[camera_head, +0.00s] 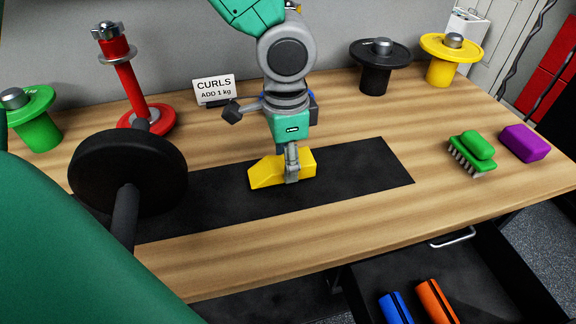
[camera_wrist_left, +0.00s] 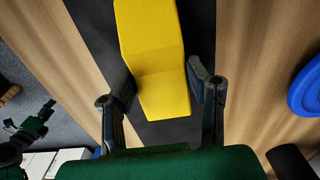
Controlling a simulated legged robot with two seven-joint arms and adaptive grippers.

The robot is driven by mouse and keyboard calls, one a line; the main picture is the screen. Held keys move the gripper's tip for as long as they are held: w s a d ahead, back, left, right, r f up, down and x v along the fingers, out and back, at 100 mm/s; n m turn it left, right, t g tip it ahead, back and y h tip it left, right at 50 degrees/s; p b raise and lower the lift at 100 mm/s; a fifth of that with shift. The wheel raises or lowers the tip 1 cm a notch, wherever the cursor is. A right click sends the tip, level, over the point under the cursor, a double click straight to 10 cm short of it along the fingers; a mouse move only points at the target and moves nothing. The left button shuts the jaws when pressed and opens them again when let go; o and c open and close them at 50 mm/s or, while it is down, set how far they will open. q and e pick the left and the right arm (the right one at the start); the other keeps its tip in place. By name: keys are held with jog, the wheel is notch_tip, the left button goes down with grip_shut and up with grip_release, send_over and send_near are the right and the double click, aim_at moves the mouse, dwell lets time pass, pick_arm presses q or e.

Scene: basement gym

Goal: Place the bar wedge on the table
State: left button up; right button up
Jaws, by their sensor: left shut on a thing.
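The yellow bar wedge (camera_head: 266,172) is at the dark mat in the middle of the wooden table (camera_head: 230,262), its sloped end to the left. I cannot tell whether its underside touches the mat. My left gripper (camera_head: 292,174) comes down from above and is shut on the wedge. In the left wrist view the wedge (camera_wrist_left: 152,45) lies between the two fingers of the left gripper (camera_wrist_left: 158,90), with the dark mat behind it. Part of the wedge is hidden behind the fingers in the head view. My right gripper is not seen.
The dark mat (camera_head: 365,175) has free room right of the wedge. A black-disc dumbbell (camera_head: 125,170) stands left. A green brush (camera_head: 475,150) and a purple block (camera_head: 525,143) lie right. Weight stands line the back. An open drawer (camera_head: 490,270) juts out at the front right.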

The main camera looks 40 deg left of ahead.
pick_arm(q)
jog(key=shift+a+f, duration=0.2)
jog(key=shift+f, duration=0.75)
jog(key=shift+c, duration=0.5)
jog(key=shift+d, duration=0.95)
jog(key=o, duration=1.4)
jog(key=shift+w+d, duration=0.1)
jog(key=shift+d, duration=0.15)
jog(key=shift+c, duration=0.2)
jog(key=shift+a, duration=0.8)
jog(key=shift+a+r, duration=0.15)
jog(key=shift+r, duration=0.1)
jog(key=r+p, duration=0.1)
jog(key=r, duration=0.2)
jog(key=d+r, duration=0.1)
jog(key=r, duration=0.3)
jog(key=r+p, duration=0.1)
jog(key=r, duration=0.3)
jog(key=shift+d+p, duration=0.25)
jog(key=shift+p, duration=0.1)
jog(key=shift+a+r, duration=0.2)
jog(key=shift+r, duration=0.1)
jog(key=shift+d+r, duration=0.15)
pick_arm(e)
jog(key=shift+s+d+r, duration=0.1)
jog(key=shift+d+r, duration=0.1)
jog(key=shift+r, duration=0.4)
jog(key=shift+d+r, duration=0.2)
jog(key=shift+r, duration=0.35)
